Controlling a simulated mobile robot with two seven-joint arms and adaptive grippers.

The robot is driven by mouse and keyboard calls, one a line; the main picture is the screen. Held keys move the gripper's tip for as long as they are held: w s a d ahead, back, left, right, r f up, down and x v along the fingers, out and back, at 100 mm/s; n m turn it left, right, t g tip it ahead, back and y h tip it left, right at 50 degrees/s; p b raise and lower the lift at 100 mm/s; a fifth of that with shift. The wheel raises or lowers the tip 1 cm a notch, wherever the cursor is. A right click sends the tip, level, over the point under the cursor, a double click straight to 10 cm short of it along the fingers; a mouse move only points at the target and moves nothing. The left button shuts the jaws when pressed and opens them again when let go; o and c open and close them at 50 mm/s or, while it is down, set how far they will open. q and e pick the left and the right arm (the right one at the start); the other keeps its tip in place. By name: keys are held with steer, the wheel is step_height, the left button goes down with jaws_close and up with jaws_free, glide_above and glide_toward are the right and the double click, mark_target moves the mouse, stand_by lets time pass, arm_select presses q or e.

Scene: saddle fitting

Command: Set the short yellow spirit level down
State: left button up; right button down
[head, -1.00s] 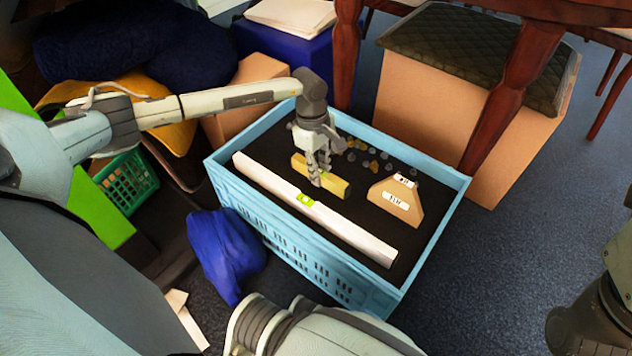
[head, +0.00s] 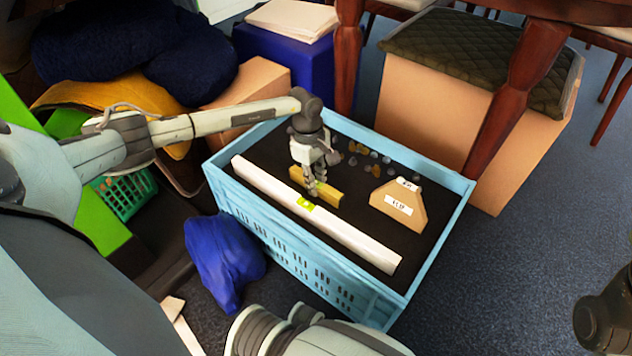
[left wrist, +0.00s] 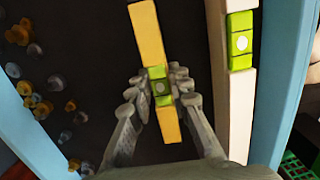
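The short yellow spirit level (head: 327,198) is inside the blue crate (head: 443,239), roughly parallel to the long white level (head: 340,227) and behind it. It appears at or very near the dark crate floor; exact contact is hidden. My left gripper (head: 313,188) points down over its middle. In the left wrist view the gripper (left wrist: 160,88) has its fingers on both sides of the yellow level (left wrist: 148,36), close against its green vial section. The long white level with its green vial (left wrist: 240,42) lies to the right, apart from the fingers.
A tan trapezoid block (head: 398,205) with white labels lies at the right in the crate. Several small grey and amber pieces (left wrist: 35,100) lie behind the yellow level. Dark floor is bare between the level and the block. A cardboard box (head: 430,115) stands behind the crate.

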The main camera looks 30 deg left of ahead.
arm_select(q)
steer(key=o, duration=0.4)
